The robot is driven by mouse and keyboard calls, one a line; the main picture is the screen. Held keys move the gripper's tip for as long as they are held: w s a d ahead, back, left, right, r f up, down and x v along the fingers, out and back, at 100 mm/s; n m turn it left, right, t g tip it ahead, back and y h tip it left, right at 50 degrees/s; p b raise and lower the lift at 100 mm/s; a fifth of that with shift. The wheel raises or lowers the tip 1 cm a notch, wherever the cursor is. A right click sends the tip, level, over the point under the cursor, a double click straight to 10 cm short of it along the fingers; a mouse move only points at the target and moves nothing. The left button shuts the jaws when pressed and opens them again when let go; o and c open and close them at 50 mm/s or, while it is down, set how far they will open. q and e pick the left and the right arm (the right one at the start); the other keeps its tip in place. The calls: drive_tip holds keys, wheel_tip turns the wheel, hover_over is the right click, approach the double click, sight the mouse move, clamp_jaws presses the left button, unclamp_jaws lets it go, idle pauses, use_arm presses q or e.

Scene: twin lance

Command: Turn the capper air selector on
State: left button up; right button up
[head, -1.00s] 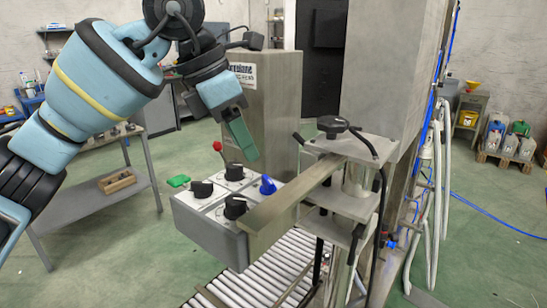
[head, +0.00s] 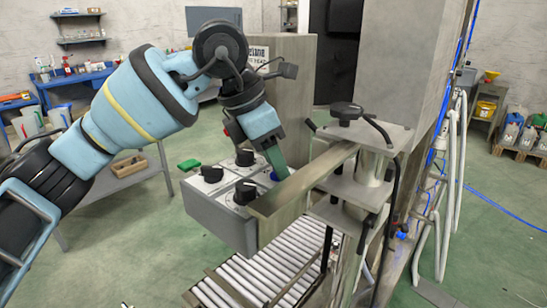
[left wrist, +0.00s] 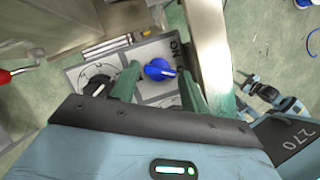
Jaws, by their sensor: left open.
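A grey control box (head: 222,222) carries several black knobs, such as a front one (head: 246,190), and a blue knob (head: 275,175). The blue knob also shows in the left wrist view (left wrist: 158,69), with a white pointer mark and an "ON" label beside it. My left gripper (head: 277,161) points down at the blue knob and partly covers it in the head view. In the left wrist view its green fingers (left wrist: 159,80) are open, one on each side of the blue knob. Contact cannot be told. A small blue arm, seemingly my right one, shows at the right there; its jaws are unclear.
A metal bar (head: 300,188) runs close along the right side of the box from the clamp post (head: 365,165). A green handle (head: 189,164) sticks out at the left of the box. A red-ended lever (left wrist: 8,76) lies at the left in the wrist view. A roller conveyor (head: 270,265) is below.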

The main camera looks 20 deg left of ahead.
use_arm(q)
drive_tip(key=shift+f, duration=0.1)
use_arm(e)
drive_tip(key=shift+w, duration=0.1)
use_arm(q)
drive_tip(key=c, duration=0.7)
